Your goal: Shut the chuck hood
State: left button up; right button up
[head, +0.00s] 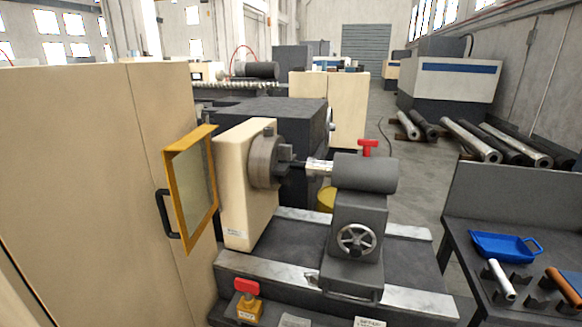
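The chuck hood (191,188) is a yellow-framed clear panel at the left of the lathe headstock. It stands open, swung out to the left, away from the chuck. A black handle (167,214) is on its left edge. The round grey chuck (264,162) on the cream headstock (243,205) is uncovered, with a shiny metal workpiece (319,167) between it and the tailstock. Neither of my grippers shows in the head view.
The tailstock (364,173) with a red lever and handwheel stands right of the chuck. A red-handled switch (246,288) sits at the lathe's front. A tall beige cabinet (80,170) fills the left. A dark bench with a blue tray (503,246) and tools is at right.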

aim_at(184, 144)
jog(key=i+j+z, duration=0.2)
jog(key=j, duration=0.6)
jog(key=j+z, duration=0.15)
jog(key=j, duration=0.65)
jog(key=i+j+z, duration=0.2)
jog(key=j, duration=0.6)
jog(key=k, duration=0.1)
